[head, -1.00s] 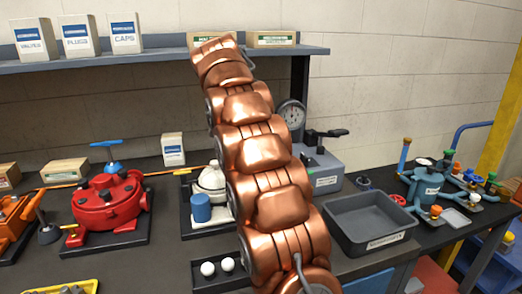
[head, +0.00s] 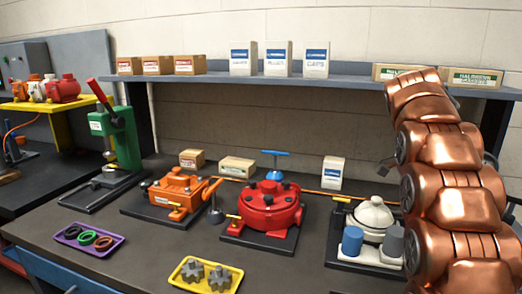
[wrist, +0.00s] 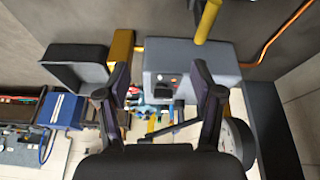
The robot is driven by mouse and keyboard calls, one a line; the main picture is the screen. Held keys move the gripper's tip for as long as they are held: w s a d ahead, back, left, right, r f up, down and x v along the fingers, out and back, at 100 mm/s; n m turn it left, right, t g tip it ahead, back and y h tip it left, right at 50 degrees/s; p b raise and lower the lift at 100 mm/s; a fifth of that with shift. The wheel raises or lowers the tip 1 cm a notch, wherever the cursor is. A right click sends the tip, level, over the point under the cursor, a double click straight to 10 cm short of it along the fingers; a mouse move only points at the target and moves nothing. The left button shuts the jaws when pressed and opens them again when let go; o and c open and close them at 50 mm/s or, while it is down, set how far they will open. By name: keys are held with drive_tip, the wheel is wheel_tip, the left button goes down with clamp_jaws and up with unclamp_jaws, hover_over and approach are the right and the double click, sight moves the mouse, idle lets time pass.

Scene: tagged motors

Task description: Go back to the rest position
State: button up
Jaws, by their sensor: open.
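My gripper (wrist: 160,78) shows in the wrist view with its two dark fingers spread apart and nothing between them. Behind the fingers, apart from them, is a grey box-shaped device (wrist: 215,62). In the head view my copper-coloured arm rises along the right side, and the gripper itself is not in that view. The arm hides part of the bench's right side.
The bench (head: 160,258) holds a green press (head: 124,140), an orange device (head: 172,192), a red device (head: 270,206) and a white pot (head: 374,217). A shelf (head: 200,84) with boxes runs above. In the wrist view, a dark tray (wrist: 75,52) is left of the fingers.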

drive_tip(key=s+a+n+y+p, duration=0.2)
drive_tip(key=s+a+n+p, duration=0.3)
drive_tip(key=s+a+n, duration=0.75)
drive_tip(key=s+a+f+n+y+p, duration=0.1)
drive_tip(key=s+a+f+n, duration=0.3)
drive_tip(key=s, duration=0.7)
drive_tip(key=s+a+f+n+y+p, duration=0.1)
drive_tip(key=s+a+f+n+p, duration=0.2)
drive_tip(key=s+a, duration=0.4)
drive_tip(key=s+n, duration=0.1)
drive_tip(key=s, duration=0.2)
drive_tip(key=shift+s+a+f+p, duration=0.2)
drive_tip(key=shift+s+f+p, duration=0.15)
drive_tip(key=shift+f, duration=0.05)
